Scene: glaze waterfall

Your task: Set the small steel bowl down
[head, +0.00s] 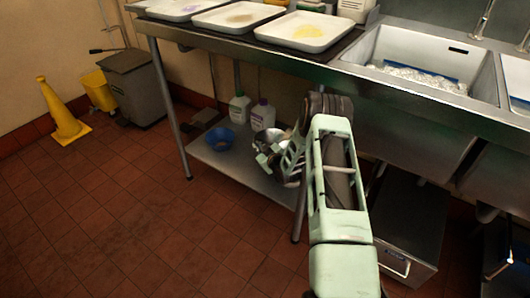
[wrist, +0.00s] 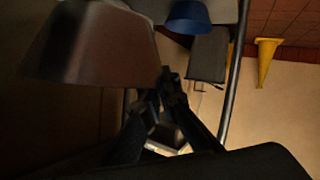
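The small steel bowl (head: 268,138) is just above or on the lower shelf (head: 232,166) under the steel table; I cannot tell whether it touches the shelf. In the wrist view the bowl (wrist: 90,45) is large and close at upper left, with its wide rim toward the picture's bottom. My gripper (head: 268,158) is at the bowl's near side, partly covering it. In the wrist view the dark fingers (wrist: 163,88) come together at the rim's right end and appear to pinch it. The bowl's far side is hidden.
A blue bowl (head: 220,138) sits on the shelf to the left, also seen in the wrist view (wrist: 188,18).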

